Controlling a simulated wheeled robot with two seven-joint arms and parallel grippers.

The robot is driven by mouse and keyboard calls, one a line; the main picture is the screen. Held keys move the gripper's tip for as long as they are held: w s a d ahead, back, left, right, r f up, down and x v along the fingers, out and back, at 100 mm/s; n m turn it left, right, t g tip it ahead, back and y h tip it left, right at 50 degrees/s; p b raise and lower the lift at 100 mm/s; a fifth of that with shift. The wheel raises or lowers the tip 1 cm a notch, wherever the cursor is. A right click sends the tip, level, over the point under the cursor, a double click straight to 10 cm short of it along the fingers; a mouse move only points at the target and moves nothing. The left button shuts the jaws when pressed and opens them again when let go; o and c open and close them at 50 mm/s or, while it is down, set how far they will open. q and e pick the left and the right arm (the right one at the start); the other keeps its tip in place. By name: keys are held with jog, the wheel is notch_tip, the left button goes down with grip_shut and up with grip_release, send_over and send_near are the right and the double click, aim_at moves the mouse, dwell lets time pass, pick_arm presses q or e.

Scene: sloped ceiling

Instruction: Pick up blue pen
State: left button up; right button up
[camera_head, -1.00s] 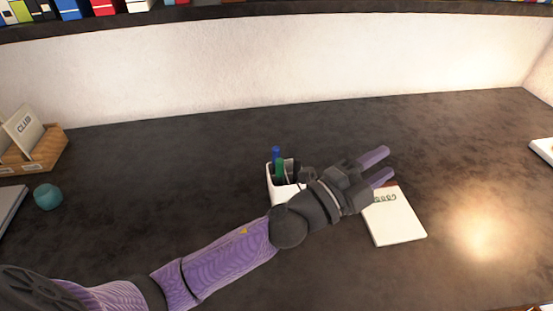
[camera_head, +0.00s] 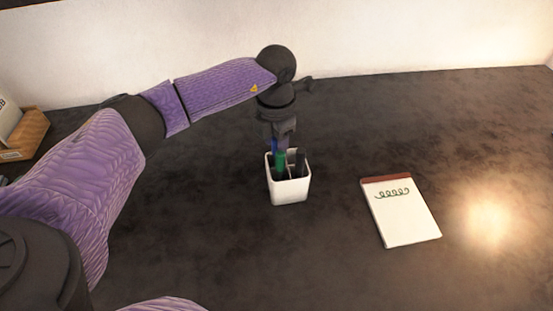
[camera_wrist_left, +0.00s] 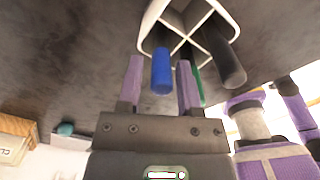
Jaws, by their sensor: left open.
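The blue pen (camera_head: 274,146) stands upright in a white divided pen cup (camera_head: 290,190) in the middle of the desk. In the left wrist view the blue pen (camera_wrist_left: 161,70) shows between the two purple fingers of my left gripper (camera_wrist_left: 160,82), which are open with a gap on each side of it. In the head view my left gripper (camera_head: 281,142) points down over the back of the cup, and its fingers are partly hidden. A green pen (camera_head: 280,160) and a dark pen (camera_wrist_left: 224,58) stand in other parts of the cup. My right gripper is not in view.
A notepad (camera_head: 402,212) lies on the desk to the right of the cup. A wooden tray (camera_head: 26,136) is at the far left. The white wall (camera_head: 400,40) rises behind the desk. The desk between cup and notepad is clear.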

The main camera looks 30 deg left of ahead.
pick_arm(q)
notch_tip(320, 180, down, 2)
jog(key=shift+s+f, duration=0.1)
jog(key=shift+f, duration=0.25)
jog(key=shift+r, duration=0.1)
jog(key=shift+c, duration=0.4)
grip_shut()
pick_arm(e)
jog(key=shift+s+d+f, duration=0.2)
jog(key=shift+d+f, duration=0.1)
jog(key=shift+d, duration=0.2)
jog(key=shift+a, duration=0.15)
pick_arm(q)
jog(key=shift+r, duration=0.4)
notch_tip(320, 180, up, 8)
jog(key=shift+r+p, duration=0.15)
jog(key=shift+p, duration=0.85)
jog(key=shift+r, duration=0.45)
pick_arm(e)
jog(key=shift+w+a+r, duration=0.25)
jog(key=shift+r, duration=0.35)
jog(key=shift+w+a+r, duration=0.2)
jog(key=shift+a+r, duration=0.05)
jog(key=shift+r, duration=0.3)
